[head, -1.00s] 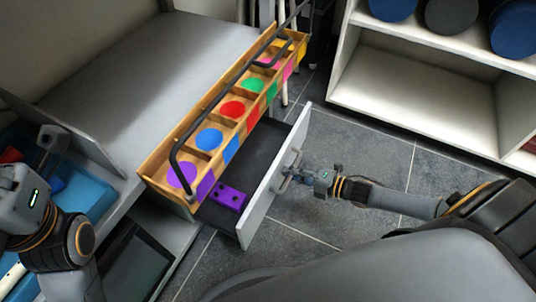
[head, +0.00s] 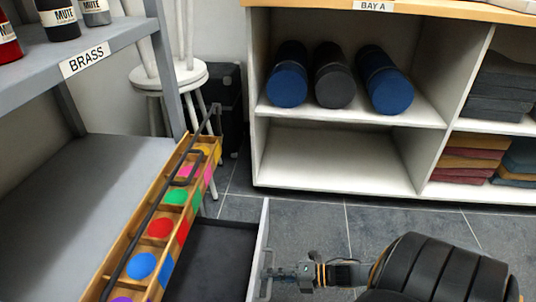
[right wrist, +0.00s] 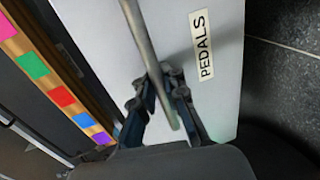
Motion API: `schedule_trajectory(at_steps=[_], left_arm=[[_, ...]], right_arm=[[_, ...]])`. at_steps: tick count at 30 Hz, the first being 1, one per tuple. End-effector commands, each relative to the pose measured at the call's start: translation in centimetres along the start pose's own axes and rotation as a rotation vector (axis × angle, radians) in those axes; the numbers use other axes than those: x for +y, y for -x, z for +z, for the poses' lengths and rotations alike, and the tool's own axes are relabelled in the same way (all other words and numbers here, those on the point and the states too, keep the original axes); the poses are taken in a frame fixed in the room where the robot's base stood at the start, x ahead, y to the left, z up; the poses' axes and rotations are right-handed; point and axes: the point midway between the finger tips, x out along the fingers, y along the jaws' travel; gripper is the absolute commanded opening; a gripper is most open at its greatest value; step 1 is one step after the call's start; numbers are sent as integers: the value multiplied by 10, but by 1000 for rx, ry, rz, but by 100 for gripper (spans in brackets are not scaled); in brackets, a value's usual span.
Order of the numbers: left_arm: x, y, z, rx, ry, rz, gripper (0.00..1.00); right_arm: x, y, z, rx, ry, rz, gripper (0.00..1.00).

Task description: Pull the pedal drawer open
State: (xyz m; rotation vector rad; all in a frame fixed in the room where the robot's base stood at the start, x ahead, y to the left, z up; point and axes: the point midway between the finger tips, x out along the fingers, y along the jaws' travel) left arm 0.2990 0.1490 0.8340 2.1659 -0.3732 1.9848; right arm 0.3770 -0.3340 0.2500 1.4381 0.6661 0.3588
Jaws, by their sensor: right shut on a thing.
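The pedal drawer (head: 212,255) stands pulled out, with its dark inside showing beneath the wooden tray. Its pale front panel (head: 260,235) faces right; in the right wrist view the panel (right wrist: 215,110) bears a "PEDALS" label (right wrist: 201,46). A grey bar handle (right wrist: 138,32) is fixed to the panel. My right gripper (head: 272,271) is at the outer side of the panel, shut on the handle; the right wrist view shows its fingers (right wrist: 162,92) on either side of the bar. The drawer's near end is cut off by the head frame. My left gripper is out of view.
A wooden tray (head: 128,252) with coloured discs and a dark rail runs above the drawer's left side. Behind are a white stool (head: 185,75) and a white shelf unit (head: 335,160) with blue and grey rolls. Grey floor (head: 310,222) is clear right of the drawer.

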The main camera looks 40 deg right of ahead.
Motion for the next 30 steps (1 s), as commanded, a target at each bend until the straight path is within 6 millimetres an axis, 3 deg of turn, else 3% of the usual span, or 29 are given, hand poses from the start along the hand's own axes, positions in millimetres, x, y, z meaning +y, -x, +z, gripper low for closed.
schedule_trajectory(at_steps=[2,3,4,16,30], left_arm=[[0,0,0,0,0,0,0],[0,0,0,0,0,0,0],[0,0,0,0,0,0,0],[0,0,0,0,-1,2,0],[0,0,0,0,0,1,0]], right_arm=[[1,0,0,0,0,3,0],[1,0,0,0,0,3,15],[1,0,0,0,0,3,21],[0,6,0,0,0,-1,21],[-1,96,0,0,0,-3,21]])
